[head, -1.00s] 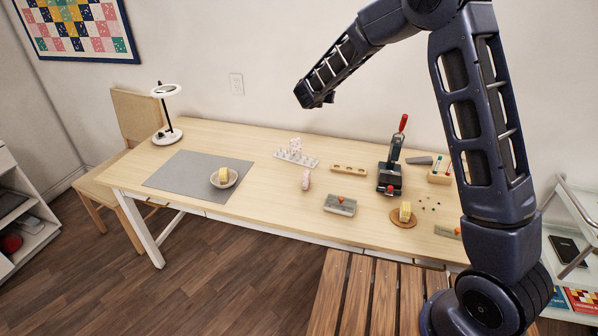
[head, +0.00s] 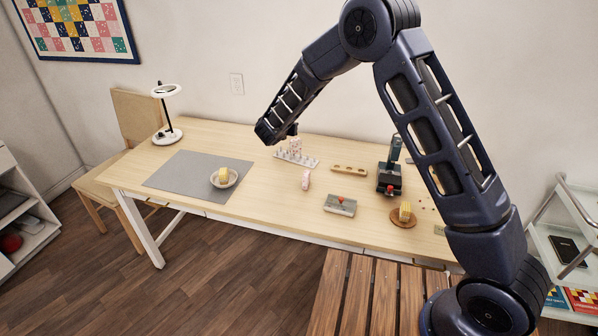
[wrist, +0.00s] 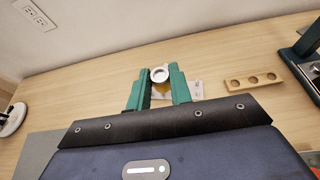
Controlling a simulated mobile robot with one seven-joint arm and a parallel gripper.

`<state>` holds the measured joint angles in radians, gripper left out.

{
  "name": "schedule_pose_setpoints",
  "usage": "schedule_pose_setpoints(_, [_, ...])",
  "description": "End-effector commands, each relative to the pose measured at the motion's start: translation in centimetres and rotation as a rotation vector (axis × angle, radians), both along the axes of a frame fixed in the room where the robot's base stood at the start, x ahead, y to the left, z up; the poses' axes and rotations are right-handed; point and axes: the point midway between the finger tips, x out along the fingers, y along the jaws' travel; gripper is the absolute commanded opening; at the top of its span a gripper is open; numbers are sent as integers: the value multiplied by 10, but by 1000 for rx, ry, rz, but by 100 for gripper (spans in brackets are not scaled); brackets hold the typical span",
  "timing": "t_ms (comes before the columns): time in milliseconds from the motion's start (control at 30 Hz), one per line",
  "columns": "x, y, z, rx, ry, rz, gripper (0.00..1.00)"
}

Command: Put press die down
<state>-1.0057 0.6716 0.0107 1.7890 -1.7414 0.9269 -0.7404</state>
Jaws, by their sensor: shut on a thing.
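My gripper (wrist: 160,90) is shut on the press die (wrist: 160,74), a small round piece with a silver ring-shaped top and an amber body between the green fingers. In the head view my gripper (head: 292,131) hangs above the back of the table, over the white pegged rack (head: 296,158); the die cannot be made out there. A wooden block with three round holes (wrist: 253,81) lies to the right in the wrist view, and on the table in the head view (head: 349,169).
A bowl (head: 232,182) stands on the grey mat (head: 170,180). Bare tabletop (head: 270,195) lies between.

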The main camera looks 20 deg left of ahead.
Motion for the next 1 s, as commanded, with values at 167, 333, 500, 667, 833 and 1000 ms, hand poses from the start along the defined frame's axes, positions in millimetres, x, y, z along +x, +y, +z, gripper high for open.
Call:
schedule_pose_setpoints(167, [0,0,-21,-2,0,1,0])
schedule_pose_setpoints(333, [0,0,-52,-4,1,2,0])
schedule_pose_setpoints(500, [0,0,-89,-4,1,1,0])
schedule_pose_setpoints(667, [0,0,-124,-4,1,2,0])
schedule_pose_setpoints(833, [0,0,-156,-2,1,1,0])
schedule_pose_setpoints(1000, [0,0,-173,-1,-1,0,0])
